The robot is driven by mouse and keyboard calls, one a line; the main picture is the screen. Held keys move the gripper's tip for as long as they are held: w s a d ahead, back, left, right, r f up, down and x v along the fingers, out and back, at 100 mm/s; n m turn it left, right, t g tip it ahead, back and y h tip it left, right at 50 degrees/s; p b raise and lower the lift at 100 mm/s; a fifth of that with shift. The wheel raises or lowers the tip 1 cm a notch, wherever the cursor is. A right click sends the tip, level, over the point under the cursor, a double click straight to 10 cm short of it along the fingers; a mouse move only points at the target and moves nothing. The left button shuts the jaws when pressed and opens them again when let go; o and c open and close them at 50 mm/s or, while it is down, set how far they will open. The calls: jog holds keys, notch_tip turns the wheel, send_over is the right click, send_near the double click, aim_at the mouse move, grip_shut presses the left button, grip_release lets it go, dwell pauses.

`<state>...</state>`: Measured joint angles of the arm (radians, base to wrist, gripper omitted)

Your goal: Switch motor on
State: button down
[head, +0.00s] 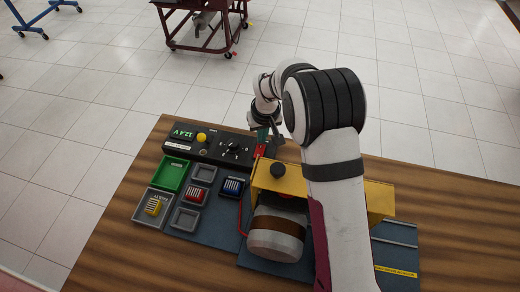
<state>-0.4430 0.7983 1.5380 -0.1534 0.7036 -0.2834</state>
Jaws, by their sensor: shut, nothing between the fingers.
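A black control panel (213,158) lies at the back of the board, with a green-lit voltage readout (182,132), a yellow button (201,138) and a black knob with markings (234,147). A small red part (260,150) sits at the panel's right end; I cannot tell whether it is a switch. The motor (275,240), a pale cylinder with a brown band, lies in front of a yellow bracket (272,182). My gripper (264,140) is shut and empty, pointing down just beside or above the red part. Its fingertips are small and partly hidden, so contact is unclear.
Left of the motor are a green tray (162,175), grey trays, and yellow (153,207), red (196,194) and blue (233,187) blocks. A red cable (242,214) runs beside the motor. The wooden table (459,204) is bare at the right.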

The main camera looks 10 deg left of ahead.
jog(key=shift+f, duration=0.55)
jog(key=shift+r, duration=3.55)
